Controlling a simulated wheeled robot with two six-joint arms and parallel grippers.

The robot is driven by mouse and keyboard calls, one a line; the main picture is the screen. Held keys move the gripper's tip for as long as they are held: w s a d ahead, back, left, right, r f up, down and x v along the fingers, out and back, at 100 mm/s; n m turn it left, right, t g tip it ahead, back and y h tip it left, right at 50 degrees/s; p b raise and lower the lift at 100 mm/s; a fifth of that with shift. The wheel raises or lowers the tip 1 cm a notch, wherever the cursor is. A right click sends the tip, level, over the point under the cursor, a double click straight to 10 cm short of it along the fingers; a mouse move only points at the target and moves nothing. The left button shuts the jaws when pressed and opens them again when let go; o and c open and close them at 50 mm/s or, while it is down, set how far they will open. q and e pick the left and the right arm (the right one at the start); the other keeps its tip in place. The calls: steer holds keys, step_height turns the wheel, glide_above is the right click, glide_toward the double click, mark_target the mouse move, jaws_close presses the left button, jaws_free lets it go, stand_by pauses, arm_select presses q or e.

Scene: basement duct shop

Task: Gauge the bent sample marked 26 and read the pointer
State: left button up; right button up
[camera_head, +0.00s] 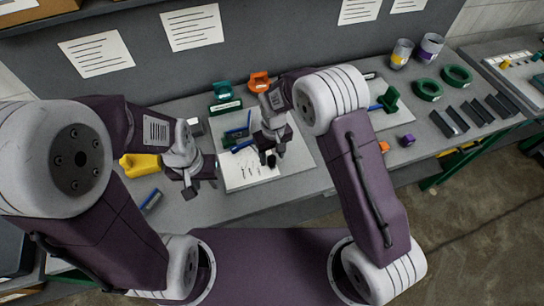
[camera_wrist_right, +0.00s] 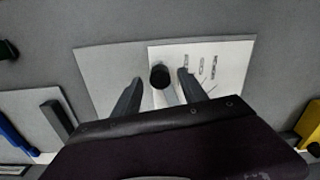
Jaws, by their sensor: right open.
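My right gripper (camera_head: 272,155) is over the white printed sheet (camera_head: 240,176) on a pale board. In the right wrist view its two fingers (camera_wrist_right: 160,92) stand apart on either side of a grey post with a round black top (camera_wrist_right: 160,76). I cannot tell if they touch it. My left gripper (camera_head: 200,188) hangs over the bench front, left of the sheet, its fingers apart and empty. A green stand with a blue part (camera_head: 236,134) is behind the sheet. Several dark bent channels (camera_head: 449,123) lie at the right. No number 26 or pointer is readable.
A yellow part (camera_head: 140,164) lies at the left and a blue-marked bar (camera_head: 152,200) near the front edge. An orange holder (camera_head: 259,81), a green holder (camera_head: 388,98), green rings (camera_head: 457,75), cans (camera_head: 401,53) and a purple block (camera_head: 408,140) stand around. Bare bench shows between them.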

steer(key=shift+s+f, duration=0.1)
steer(key=shift+f, duration=0.8)
jaws_close()
stand_by(0.8)
